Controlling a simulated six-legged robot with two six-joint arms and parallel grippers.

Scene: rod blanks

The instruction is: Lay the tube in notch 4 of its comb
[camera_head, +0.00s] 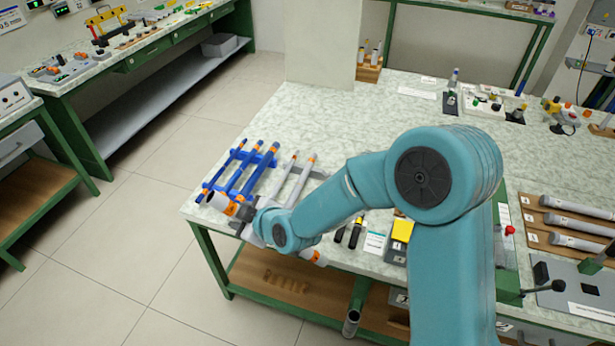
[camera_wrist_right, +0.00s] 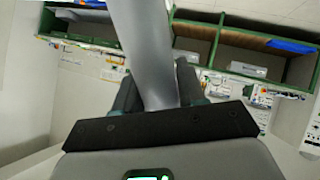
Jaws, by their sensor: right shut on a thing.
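A grey tube with orange bands (camera_head: 217,200) is held by my right gripper (camera_head: 246,216) near the table's front left corner. Its other banded end (camera_head: 314,257) shows beyond my wrist, past the front edge. In the right wrist view the grey tube (camera_wrist_right: 142,45) stands between the shut fingers (camera_wrist_right: 157,92). A blue comb (camera_head: 250,157) bearing several blue rods lies just behind the held tube. A grey comb (camera_head: 319,174) with two grey tubes (camera_head: 304,176) lies to its right. The notch numbers cannot be read. My left gripper is not in view.
The pale table (camera_head: 300,110) is clear behind the combs. Right of my wrist lie dark-handled tools (camera_head: 356,233) and a yellow-topped block (camera_head: 402,230). More grey tubes (camera_head: 575,205) lie on a wooden board at the right. Boxes and small items stand at the back right.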

